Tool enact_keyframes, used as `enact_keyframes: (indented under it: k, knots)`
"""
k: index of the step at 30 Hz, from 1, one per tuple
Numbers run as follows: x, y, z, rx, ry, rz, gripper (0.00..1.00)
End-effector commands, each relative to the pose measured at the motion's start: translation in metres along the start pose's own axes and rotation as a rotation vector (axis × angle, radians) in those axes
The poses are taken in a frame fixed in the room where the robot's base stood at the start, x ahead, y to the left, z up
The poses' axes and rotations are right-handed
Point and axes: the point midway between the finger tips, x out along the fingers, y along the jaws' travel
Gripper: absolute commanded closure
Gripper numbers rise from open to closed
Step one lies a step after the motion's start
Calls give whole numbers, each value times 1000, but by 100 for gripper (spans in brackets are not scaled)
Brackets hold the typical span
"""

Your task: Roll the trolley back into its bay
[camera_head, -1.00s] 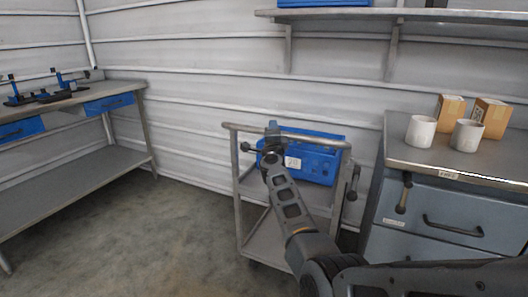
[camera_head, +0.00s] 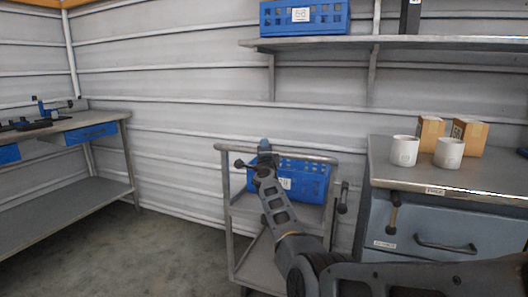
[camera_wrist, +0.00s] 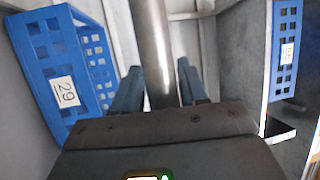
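The grey trolley (camera_head: 232,227) stands against the corrugated wall, just left of the drawer cabinet. A blue crate (camera_head: 312,183) with a number label sits on its upper shelf, partly hidden by my arm. My gripper (camera_head: 264,150) is at the left part of the trolley's top handle bar (camera_head: 310,156). In the wrist view the round bar (camera_wrist: 156,50) runs between the two fingers of my gripper (camera_wrist: 160,90), which close on it from both sides. A blue crate marked 29 (camera_wrist: 47,60) shows left of the bar there.
The drawer cabinet (camera_head: 440,210), with two white mugs (camera_head: 426,151) and two cardboard boxes (camera_head: 452,134) on top, stands close on the right. A workbench (camera_head: 90,192) is at the left. A wall shelf (camera_head: 420,42) holds another blue crate (camera_head: 285,17). Open floor (camera_head: 150,255) lies left of the trolley.

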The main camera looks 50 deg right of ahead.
Motion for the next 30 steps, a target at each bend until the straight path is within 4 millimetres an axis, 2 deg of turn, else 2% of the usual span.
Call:
enact_keyframes:
  k: [3,10,14,25,30]
  knots:
    - [0,0,1,0,-1,-1,47]
    - [-1,-1,2,-1,-2,-2,47]
    - [-8,-2,4,0,-4,-1,47]
    - [-59,-3,2,-1,-3,0,47]
    - [-74,-2,2,0,-2,-1,47]
